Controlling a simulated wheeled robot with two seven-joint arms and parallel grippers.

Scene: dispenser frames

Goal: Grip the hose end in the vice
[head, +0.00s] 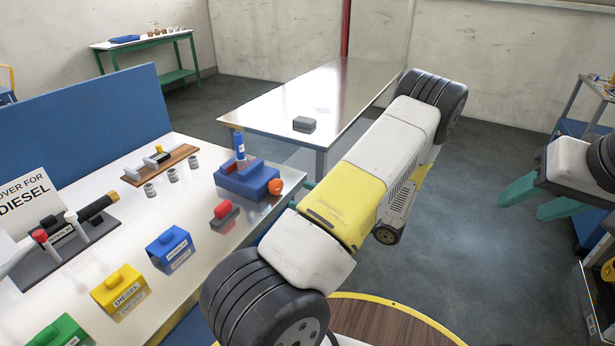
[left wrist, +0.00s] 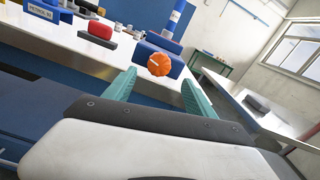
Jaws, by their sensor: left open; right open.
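The blue vice (head: 246,180) stands on the near table's right edge, its round orange knob (head: 275,187) facing right. A blue cylinder with a white label (head: 239,144), possibly the hose end, stands upright at the vice. I cannot tell whether the jaws touch it. In the left wrist view, the orange knob (left wrist: 159,64) shows beyond and between the spread fingers of my open, empty left gripper (left wrist: 158,90). The blue cylinder (left wrist: 178,18) stands behind it. In the head view my left arm hides most of that gripper. My right gripper (head: 538,200) is open and empty at the far right.
A red-and-grey block (head: 224,216) sits in front of the vice. Blue (head: 170,250), yellow (head: 120,290) and green blocks line the near table. Small grey fittings (head: 172,175) and a wooden board (head: 160,163) lie behind. A steel table (head: 320,95) stands beyond.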

